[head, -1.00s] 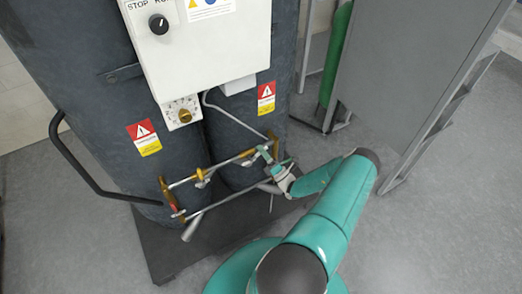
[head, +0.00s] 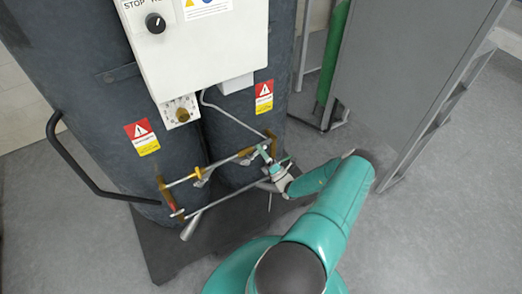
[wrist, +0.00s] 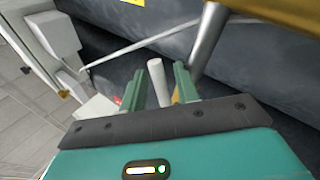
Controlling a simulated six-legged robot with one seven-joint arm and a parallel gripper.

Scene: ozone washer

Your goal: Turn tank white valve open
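The two dark tanks (head: 75,100) stand side by side, with metal pipes and brass fittings (head: 165,192) low on their front. My gripper (head: 271,163) is at the right end of this pipework, small in the head view. In the wrist view my gripper (wrist: 159,85) has its two green fingers apart. A white rounded bar (wrist: 158,82), which looks like the white valve's handle, stands between them. A gap shows on each side of it, so I see no firm grip. Its far end and the valve body are hidden or unclear.
A white control box (head: 200,50) with a black knob hangs on the tanks above the pipes. A black curved handle (head: 80,170) sticks out at left. A grey panel (head: 410,80) stands at right. A thick metal pipe (wrist: 208,38) passes close by the right finger.

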